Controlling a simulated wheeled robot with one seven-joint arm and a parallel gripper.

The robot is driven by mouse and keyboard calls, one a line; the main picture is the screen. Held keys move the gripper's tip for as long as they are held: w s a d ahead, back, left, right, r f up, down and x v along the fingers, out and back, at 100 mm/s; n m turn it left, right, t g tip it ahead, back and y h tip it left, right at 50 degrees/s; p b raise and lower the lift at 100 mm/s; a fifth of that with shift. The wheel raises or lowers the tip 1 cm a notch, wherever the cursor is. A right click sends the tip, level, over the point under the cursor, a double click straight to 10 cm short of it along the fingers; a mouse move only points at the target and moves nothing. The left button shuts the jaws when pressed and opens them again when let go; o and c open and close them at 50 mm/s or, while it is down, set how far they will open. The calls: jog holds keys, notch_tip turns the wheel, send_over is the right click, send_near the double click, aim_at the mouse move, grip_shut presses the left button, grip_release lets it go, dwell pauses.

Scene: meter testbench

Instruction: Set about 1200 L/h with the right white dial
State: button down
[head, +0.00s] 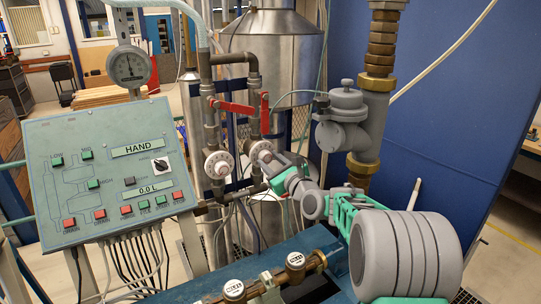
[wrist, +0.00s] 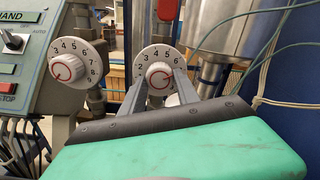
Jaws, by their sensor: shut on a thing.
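The right white dial (head: 260,150) sits on a vertical pipe and is partly hidden by my gripper in the head view. In the wrist view the dial (wrist: 152,54) shows a numbered face, with digits from about 2 to 6 readable, and a white knob with a red ring mark. My gripper (head: 270,163) reaches it from the right. Its two grey fingers (wrist: 163,84) are shut on the knob from both sides. The knob's exact pointer setting is hard to read. The left white dial (head: 219,165) is on the neighbouring pipe, untouched; it also shows in the wrist view (wrist: 70,65).
A green control panel (head: 105,215) with buttons, a HAND label and a small display stands at left. Red valve levers (head: 236,107) sit above the dials. A thick grey valve pipe (head: 370,125) rises right of my gripper. A round gauge (head: 130,67) stands behind the panel.

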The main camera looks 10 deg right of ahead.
jog(key=shift+m+p, duration=0.45)
jog(key=shift+m, duration=0.15)
jog(key=c, duration=0.9)
grip_release()
jog(key=shift+s, duration=0.1)
jog(key=shift+s+d+f, duration=0.15)
jog(key=shift+s+d, duration=0.05)
jog(key=shift+s, duration=0.15)
jog(key=b+v, duration=0.2)
jog(key=v, duration=0.5)
jog(key=shift+b, duration=0.3)
